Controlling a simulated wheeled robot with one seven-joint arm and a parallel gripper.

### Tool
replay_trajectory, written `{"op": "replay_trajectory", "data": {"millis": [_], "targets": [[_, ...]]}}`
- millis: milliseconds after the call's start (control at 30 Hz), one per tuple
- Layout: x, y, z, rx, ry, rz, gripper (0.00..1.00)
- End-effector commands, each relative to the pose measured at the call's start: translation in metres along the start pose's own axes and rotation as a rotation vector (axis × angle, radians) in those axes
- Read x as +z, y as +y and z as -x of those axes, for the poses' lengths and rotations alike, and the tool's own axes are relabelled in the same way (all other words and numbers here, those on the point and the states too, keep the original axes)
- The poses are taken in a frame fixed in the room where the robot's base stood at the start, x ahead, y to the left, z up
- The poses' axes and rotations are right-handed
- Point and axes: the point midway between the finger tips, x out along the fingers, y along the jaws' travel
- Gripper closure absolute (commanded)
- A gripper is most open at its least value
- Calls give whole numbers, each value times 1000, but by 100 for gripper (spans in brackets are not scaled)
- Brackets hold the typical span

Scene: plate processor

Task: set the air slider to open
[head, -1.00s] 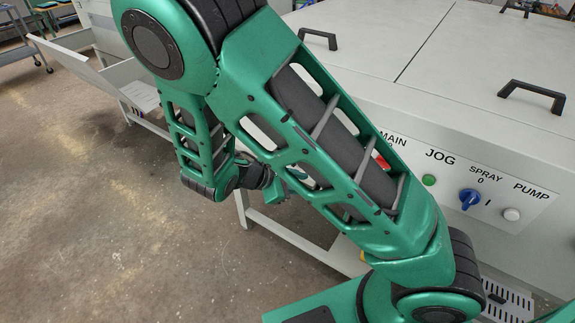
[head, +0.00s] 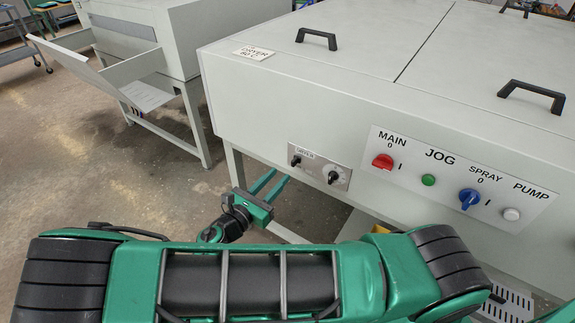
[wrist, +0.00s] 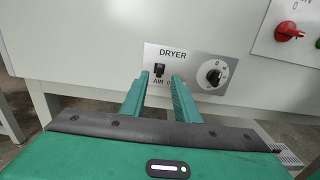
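The dryer panel (head: 320,168) is a small grey plate on the front of the white machine. In the wrist view the panel (wrist: 180,56) reads DRYER and carries the air slider (wrist: 159,69), a small black piece above the label AIR, and a round black knob (wrist: 214,74). The slider also shows in the head view (head: 296,160). Its setting is too small to read. My gripper (wrist: 157,80) is open and empty, its fingers pointing at the panel, with the slider seen between the tips. In the head view my gripper (head: 270,181) is below and left of the panel, apart from it.
A larger panel on the right has a red MAIN switch (head: 383,161), a green JOG button (head: 428,180), a blue SPRAY switch (head: 469,198) and a white PUMP button (head: 511,214). A second machine (head: 190,40) stands at the back left. Open floor lies left of my gripper.

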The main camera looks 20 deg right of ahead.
Motion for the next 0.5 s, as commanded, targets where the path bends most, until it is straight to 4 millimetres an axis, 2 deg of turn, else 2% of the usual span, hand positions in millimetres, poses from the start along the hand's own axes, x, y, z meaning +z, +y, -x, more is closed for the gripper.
{"op": "replay_trajectory", "data": {"millis": [200,400,500], "targets": [[0,-1,-41,-4,-1,-1,72],[0,-1,-67,-3,1,0,72],[-1,0,-74,-1,2,0,72]]}}
